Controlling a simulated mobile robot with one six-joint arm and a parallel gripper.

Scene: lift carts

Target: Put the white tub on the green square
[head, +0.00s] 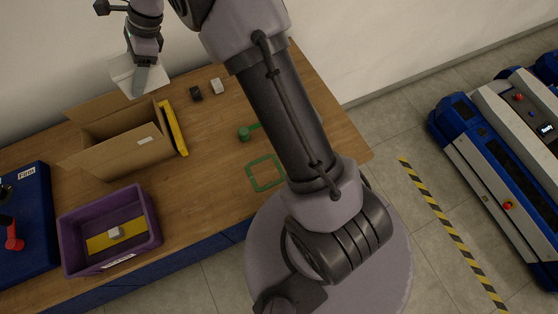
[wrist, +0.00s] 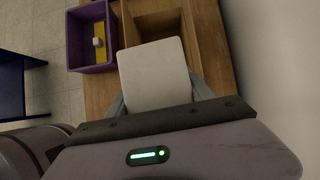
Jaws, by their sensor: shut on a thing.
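The white tub (head: 126,76) is held in my gripper (head: 140,78), above the far side of the open cardboard box in the head view. In the wrist view the tub (wrist: 157,73) shows as a pale rounded square between the two grey fingers of my gripper (wrist: 160,102), which are shut on it. The green square (head: 266,173) is an outline on the wooden table, close to my arm's base in the head view. Its inside is bare wood. My arm passes just right of it.
The open cardboard box (head: 128,159) and a purple crate (head: 152,226) with a yellow item and a small white block stand on the left. A yellow object (head: 173,128) leans by the box. A green object (head: 244,134), a black block (head: 196,94) and a white block (head: 217,86) lie on the table (head: 215,150).

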